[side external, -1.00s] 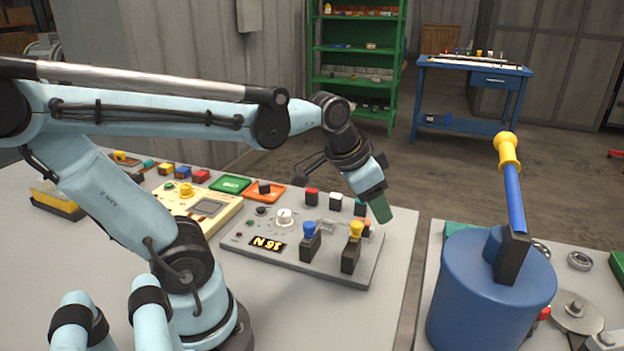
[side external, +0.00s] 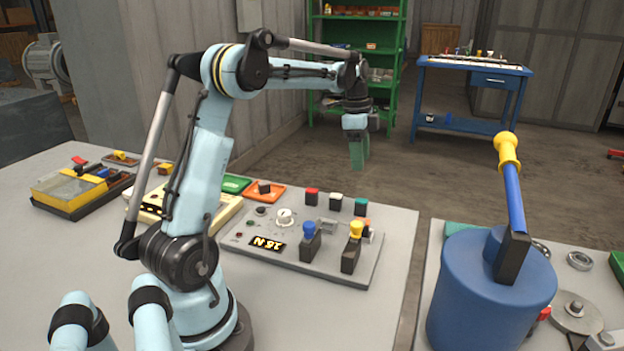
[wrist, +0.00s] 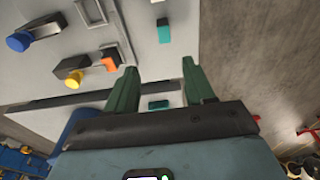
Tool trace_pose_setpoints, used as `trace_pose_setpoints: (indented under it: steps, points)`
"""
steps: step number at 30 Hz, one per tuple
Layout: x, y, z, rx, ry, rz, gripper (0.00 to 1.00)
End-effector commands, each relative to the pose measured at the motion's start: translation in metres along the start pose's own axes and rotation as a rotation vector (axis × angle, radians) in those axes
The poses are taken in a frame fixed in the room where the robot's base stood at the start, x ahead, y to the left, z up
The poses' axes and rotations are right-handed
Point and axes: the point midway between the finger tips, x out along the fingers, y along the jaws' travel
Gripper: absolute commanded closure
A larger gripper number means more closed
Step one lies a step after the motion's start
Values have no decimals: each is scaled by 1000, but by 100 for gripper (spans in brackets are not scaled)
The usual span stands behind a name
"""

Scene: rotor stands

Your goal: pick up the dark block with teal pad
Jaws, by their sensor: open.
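The dark block with teal pad (side external: 361,206) stands at the back right of the grey control panel (side external: 262,258), right of a white-topped block (side external: 336,202) and a red-topped block (side external: 311,196). In the wrist view the teal-padded block (wrist: 163,31) shows near the top, beyond my fingertips. My gripper (side external: 359,163) has green fingers pointing down and appears well above the panel in the side view. In the wrist view the gripper (wrist: 159,68) is open, with nothing held between its fingers.
The panel has a blue-topped lever (side external: 310,238), a yellow-topped lever (side external: 353,242) and an orange piece (side external: 365,224) near the block. An orange tray (side external: 265,190) lies behind it. A blue drum (side external: 480,290) with a yellow-handled lever stands on the right table, across a gap.

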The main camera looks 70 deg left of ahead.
Motion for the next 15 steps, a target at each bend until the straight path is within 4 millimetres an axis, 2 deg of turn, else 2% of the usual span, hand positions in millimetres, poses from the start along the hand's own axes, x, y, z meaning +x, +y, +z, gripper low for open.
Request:
trace_pose_setpoints:
  steps: [5,12,15]
  points:
    - [19,-2,2,8,0,4,47]
    - [57,-2,1,6,0,3,47]
    - [66,-2,2,5,0,3,47]
